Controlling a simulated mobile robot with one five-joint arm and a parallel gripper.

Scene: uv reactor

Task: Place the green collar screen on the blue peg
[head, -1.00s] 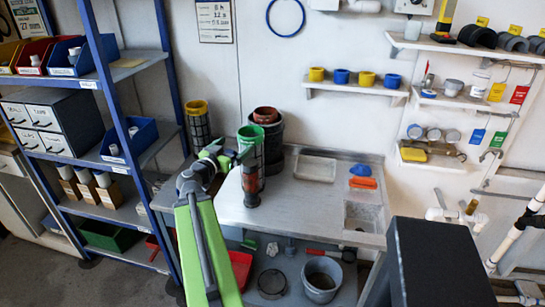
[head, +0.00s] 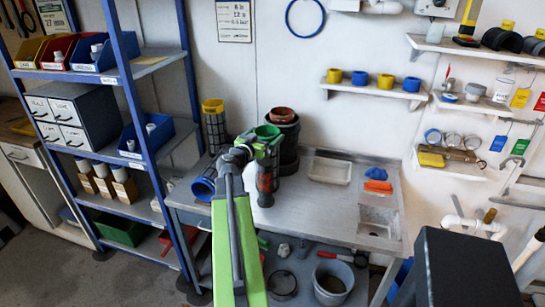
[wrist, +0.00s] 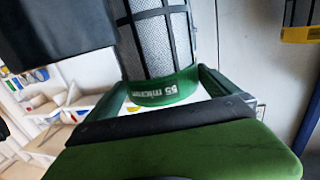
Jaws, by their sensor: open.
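The green collar screen (head: 269,131) stands upright at the back left of the bench, a mesh cylinder with a green collar. In the wrist view its collar (wrist: 165,89), marked "55 micron", lies between my fingers, with mesh beyond. My gripper (head: 262,146) is open at the collar; I cannot tell whether either finger touches it. The screen's lower part is partly hidden by my gripper and a reddish-brown cylinder (head: 265,178). I cannot make out a blue peg for certain. A blue-rimmed piece (head: 203,188) lies at the bench's left edge.
A yellow-collared screen (head: 213,107) stands left, and a dark container with a red-brown top (head: 282,115) stands close behind. A blue-posted shelf rack (head: 125,75) rises at left. The bench (head: 315,218) has free room right of centre.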

